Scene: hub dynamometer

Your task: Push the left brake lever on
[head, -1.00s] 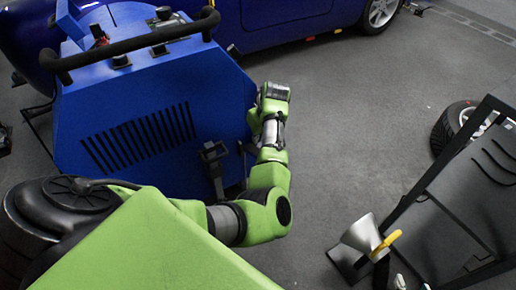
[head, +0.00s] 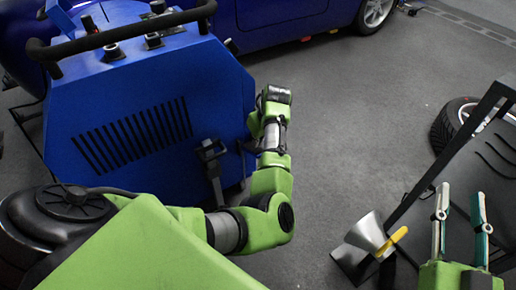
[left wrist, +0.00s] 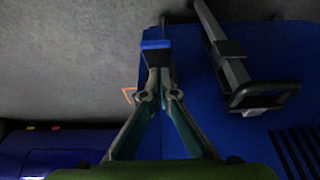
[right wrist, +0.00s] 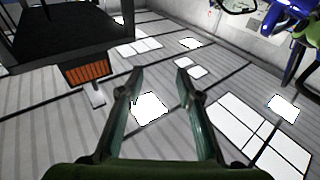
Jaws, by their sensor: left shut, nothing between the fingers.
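Two dark levers stand at the lower side of the blue dynamometer cabinet (head: 75,145). One lever (head: 212,165) has a loop handle and shows clear of the arm; it also shows in the left wrist view (left wrist: 235,70). The other lever (head: 243,155) is partly hidden by my left arm. I cannot tell which is the left brake lever. My left gripper (left wrist: 158,80) is shut and empty, its tips at a blue-and-dark part (left wrist: 155,45) beside the loop-handled lever. Contact is unclear. In the head view its fingers are hidden. My right gripper (head: 460,195) is open and empty, away from the levers.
A black handrail (head: 120,38) tops the cabinet. A blue car (head: 300,15) stands behind. At the right are a dark slanted rack (head: 440,225), a wheel (head: 455,120) and a grey funnel with a yellow handle (head: 368,232). The middle floor is clear.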

